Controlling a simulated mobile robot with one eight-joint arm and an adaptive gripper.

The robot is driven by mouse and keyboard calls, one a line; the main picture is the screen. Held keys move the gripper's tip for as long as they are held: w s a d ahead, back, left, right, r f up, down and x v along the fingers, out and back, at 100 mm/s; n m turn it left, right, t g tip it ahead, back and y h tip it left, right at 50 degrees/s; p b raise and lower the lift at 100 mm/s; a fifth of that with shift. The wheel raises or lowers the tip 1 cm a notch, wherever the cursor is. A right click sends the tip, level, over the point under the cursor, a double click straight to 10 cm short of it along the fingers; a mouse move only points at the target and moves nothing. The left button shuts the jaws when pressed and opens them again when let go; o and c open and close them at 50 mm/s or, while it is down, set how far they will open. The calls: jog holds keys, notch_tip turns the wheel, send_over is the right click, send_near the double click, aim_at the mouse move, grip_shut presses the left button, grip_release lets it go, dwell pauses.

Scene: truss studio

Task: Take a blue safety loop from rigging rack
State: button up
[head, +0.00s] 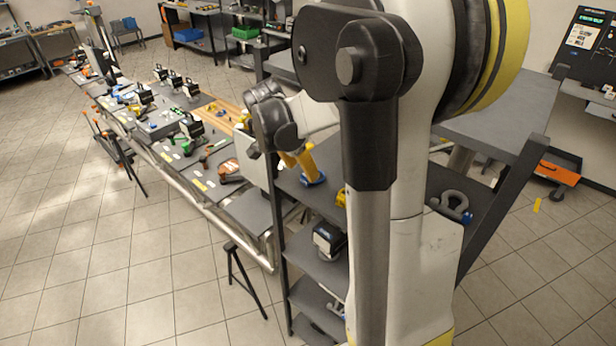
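The rigging rack (476,240) is a dark shelf unit in the middle right, with several levels and largely covered by my arm. On its upper shelf, right of my arm, lies a grey curved loop with a blue part (453,206). Left of my arm, a small blue item (315,179) lies on the same level, at the lower end of a yellow piece. I cannot tell if either is the safety loop. The dark end of my arm with my gripper (272,122) is above the rack's left side.
A long truss bench (205,185) with several devices and tools runs to the back left. Black tripod stands (243,280) rise from the floor beside it. A dark tabletop (505,112) is behind the rack.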

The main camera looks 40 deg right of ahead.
aim_at(305, 176)
jog(key=x, duration=0.5)
jog(key=shift+w, duration=0.1)
jog(key=shift+a, duration=0.1)
grip_shut()
